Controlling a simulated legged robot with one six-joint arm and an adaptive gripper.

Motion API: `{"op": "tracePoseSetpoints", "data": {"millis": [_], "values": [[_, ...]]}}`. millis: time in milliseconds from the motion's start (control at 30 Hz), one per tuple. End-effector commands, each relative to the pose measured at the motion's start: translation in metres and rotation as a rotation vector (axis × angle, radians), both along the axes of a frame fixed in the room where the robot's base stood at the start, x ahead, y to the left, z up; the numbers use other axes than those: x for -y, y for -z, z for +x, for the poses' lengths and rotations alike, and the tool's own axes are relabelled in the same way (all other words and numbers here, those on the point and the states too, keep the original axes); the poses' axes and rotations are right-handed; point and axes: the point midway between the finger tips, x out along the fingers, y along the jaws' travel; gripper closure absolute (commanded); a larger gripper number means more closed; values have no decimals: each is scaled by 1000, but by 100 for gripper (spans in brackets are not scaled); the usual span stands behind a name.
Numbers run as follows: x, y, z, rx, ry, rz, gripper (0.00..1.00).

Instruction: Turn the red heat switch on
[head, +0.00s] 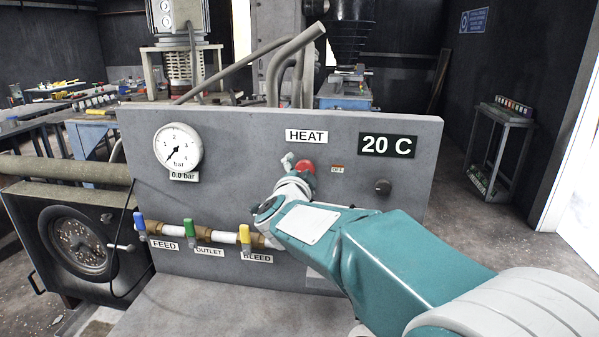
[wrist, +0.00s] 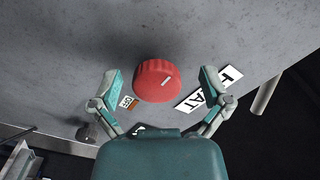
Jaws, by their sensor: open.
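The red heat switch (head: 306,168) is a round knob on the grey panel (head: 235,125), under the HEAT label (head: 306,136). A small sign beside it reads OFF (head: 337,169). My gripper (wrist: 163,85) is open, with one finger on each side of the knob and a visible gap to both. In the head view my gripper (head: 294,165) is in front of the panel and partly covers the knob. I cannot tell how far the fingertips are from the panel.
A pressure gauge (head: 178,147) reads 0.0 bar and a display (head: 387,145) reads 20 C. A dark round knob (head: 383,187) is right of the OFF sign. Blue (head: 139,222), green (head: 189,228) and yellow (head: 245,235) valve handles line the pipe at lower left.

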Motion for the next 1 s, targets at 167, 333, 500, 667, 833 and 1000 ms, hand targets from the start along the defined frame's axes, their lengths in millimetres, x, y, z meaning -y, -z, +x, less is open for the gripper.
{"op": "tracePoseSetpoints", "data": {"millis": [167, 333, 500, 667, 833, 1000], "values": [[3, -1, 1, 1, 2, 2, 3], [-2, 0, 0, 0, 1, -2, 56], [-2, 1, 1, -2, 0, -2, 85], [-3, 2, 1, -6, -3, -7, 85], [-4, 4, 0, -15, -5, -41, 85], [-4, 5, 0, -33, -6, -124, 85]]}}
